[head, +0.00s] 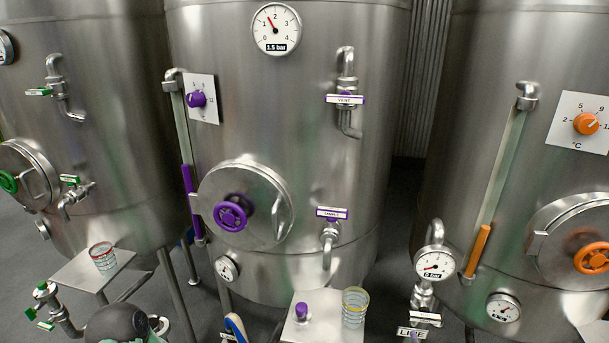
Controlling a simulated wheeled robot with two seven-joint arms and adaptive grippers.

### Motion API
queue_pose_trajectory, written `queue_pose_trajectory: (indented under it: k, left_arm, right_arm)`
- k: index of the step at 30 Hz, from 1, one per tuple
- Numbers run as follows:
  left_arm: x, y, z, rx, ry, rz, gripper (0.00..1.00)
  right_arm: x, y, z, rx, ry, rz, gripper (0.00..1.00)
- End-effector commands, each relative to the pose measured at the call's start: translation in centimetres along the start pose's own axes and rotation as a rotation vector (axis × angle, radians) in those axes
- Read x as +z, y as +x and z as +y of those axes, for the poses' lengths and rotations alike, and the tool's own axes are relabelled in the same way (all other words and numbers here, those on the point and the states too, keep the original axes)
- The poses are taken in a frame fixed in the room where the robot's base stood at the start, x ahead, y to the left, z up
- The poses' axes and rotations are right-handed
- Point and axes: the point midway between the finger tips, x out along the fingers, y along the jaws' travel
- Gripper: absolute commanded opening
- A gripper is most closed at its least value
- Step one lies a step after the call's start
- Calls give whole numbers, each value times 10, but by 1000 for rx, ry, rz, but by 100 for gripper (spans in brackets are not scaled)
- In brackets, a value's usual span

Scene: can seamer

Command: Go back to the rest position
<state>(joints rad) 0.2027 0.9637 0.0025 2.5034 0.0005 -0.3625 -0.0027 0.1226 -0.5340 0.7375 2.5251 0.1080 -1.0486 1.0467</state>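Neither gripper's fingers show in the head view. A dark rounded part with some teal at the bottom left edge may belong to my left arm, but I cannot tell. The middle steel tank (300,130) stands in front of me, with a purple handwheel (231,213) on its round hatch and a purple knob (196,99). A small shelf (330,333) at its foot holds a glass with a yellow rim (354,307) and a small purple piece (301,311).
A left tank (110,120) has green fittings and a shelf (75,277) with a red-rimmed glass (103,257). A blue and white object (236,327) shows at the bottom edge.

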Motion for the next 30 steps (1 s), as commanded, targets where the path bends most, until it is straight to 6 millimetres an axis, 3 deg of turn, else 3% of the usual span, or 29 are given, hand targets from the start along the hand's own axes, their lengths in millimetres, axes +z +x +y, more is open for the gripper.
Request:
queue_pose_trajectory:
  k: [6, 15, 22, 30]
  left_arm:
    - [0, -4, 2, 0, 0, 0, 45]
    - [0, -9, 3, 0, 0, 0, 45]
    - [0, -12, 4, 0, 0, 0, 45]
    - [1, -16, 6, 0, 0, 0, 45]
  right_arm:
    - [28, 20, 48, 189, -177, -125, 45]
    - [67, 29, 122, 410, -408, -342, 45]
    - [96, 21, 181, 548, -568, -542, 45]
    - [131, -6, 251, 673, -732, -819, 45]
